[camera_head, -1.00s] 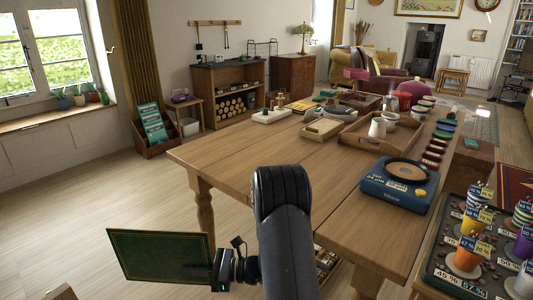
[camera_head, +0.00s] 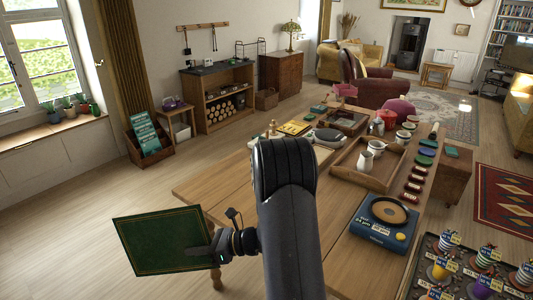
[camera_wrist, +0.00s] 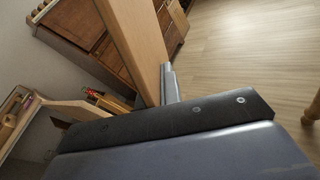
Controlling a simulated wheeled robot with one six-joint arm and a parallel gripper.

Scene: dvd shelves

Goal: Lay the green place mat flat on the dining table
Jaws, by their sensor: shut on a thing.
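The green place mat (camera_head: 160,240) is a stiff rectangle with a thin gold border line. It is at the lower left of the head view, tilted, its green face towards the camera. My gripper (camera_head: 217,248) is shut on its right edge and holds it in the air, beside the near left end of the dining table (camera_head: 232,186) in the picture. The mat does not touch the tabletop. In the wrist view a tan strip (camera_wrist: 140,42) stands by a grey finger (camera_wrist: 170,84); I cannot tell if it is the mat's back. My arm hides part of the table.
The table's left end is bare. A blue device (camera_head: 384,222) with a round pan, a wooden tray (camera_head: 368,165) with white jugs and several small containers occupy its right and far parts. A dark tray (camera_head: 428,262) with cups is at the lower right. Open floor lies left.

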